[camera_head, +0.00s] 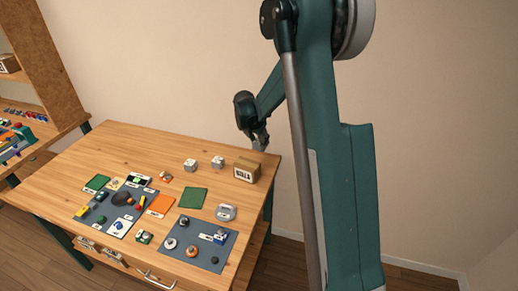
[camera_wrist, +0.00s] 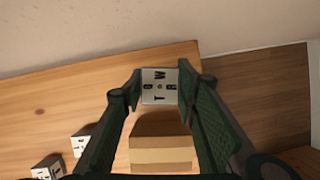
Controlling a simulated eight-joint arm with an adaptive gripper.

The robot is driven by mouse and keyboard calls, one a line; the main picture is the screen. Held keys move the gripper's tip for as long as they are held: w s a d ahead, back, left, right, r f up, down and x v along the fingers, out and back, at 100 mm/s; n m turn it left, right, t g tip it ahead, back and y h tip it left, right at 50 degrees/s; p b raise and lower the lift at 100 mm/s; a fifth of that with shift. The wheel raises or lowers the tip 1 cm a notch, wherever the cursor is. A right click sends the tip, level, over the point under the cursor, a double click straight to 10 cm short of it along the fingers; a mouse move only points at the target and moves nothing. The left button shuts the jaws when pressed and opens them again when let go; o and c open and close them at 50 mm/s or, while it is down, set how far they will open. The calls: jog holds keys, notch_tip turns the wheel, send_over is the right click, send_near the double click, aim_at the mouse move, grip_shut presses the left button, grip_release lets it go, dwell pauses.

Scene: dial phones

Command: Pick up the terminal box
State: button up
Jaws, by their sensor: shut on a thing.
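The terminal box (camera_wrist: 160,86) is a small light grey block with dark letters on its face in the wrist view. My gripper (camera_head: 260,144) is shut on it, with one dark finger on each side. In the wrist view the fingertips (camera_wrist: 160,94) press its left and right sides. In the head view my gripper is over the far right corner of the table, and the box is too small there to make out clearly.
A brown carton (camera_head: 246,170) stands on the table (camera_head: 120,150) just below my gripper; it also shows in the wrist view (camera_wrist: 160,157). Two small grey boxes (camera_head: 190,165) (camera_head: 218,162) stand left of it. Mats with several parts lie nearer the front. The wall is close behind.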

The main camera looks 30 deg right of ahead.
jog(key=shift+r, duration=0.85)
jog(key=shift+a, duration=0.15)
jog(key=s+a+n, duration=0.1)
jog(key=s+a, duration=0.1)
jog(key=a, duration=1.8)
jog(key=r+n+p, duration=0.1)
send_over(195, 194)
jog(key=s+a, duration=0.1)
jog(key=shift+s+a+r+t+y, duration=0.1)
jog(key=shift+a+t+y, duration=0.05)
jog(key=shift+t+y, duration=0.15)
jog(key=shift+f+b, duration=0.45)
jog(key=shift+f, duration=2.65)
jog(key=shift+f, duration=0.15)
jog(key=shift+f+b, duration=0.3)
jog(key=shift+f, duration=1.45)
